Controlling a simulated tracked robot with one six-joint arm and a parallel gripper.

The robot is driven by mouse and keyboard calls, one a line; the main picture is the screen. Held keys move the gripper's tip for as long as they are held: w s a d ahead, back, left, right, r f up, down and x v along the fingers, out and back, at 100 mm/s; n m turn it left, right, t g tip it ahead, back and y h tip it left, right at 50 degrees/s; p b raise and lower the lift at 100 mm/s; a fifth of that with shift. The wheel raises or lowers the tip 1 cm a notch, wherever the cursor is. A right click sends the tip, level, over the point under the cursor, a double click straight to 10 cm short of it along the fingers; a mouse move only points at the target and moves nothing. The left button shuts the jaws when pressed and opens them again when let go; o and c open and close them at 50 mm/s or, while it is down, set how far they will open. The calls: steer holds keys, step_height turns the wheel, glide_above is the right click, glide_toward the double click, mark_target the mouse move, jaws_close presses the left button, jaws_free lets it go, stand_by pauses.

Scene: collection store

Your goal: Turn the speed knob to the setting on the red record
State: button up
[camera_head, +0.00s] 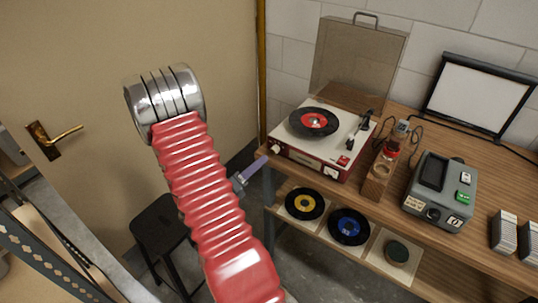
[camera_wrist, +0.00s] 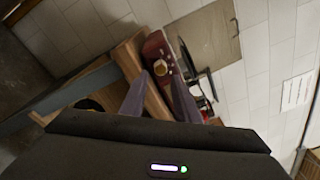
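The record player (camera_head: 310,148) has a red front and a cream top, with its smoky lid raised. A black record with a red label (camera_head: 313,121) lies on its platter. Pale controls show at the front's left end (camera_head: 278,146) and right end (camera_head: 330,172); their markings are too small to read. In the wrist view a round cream knob (camera_wrist: 160,68) shows on the red front, between my fingers in the picture. My gripper (camera_wrist: 159,96) is open and empty, apart from the player.
The wooden bench (camera_head: 492,200) also holds a wooden stand (camera_head: 378,180), a grey device (camera_head: 436,204) and a framed white panel (camera_head: 480,96). Records lie on the shelf below. A black stool (camera_head: 162,228) and a door stand left.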

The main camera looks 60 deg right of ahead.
mark_target(272, 152)
steer(key=shift+x, duration=3.15)
jaws_close()
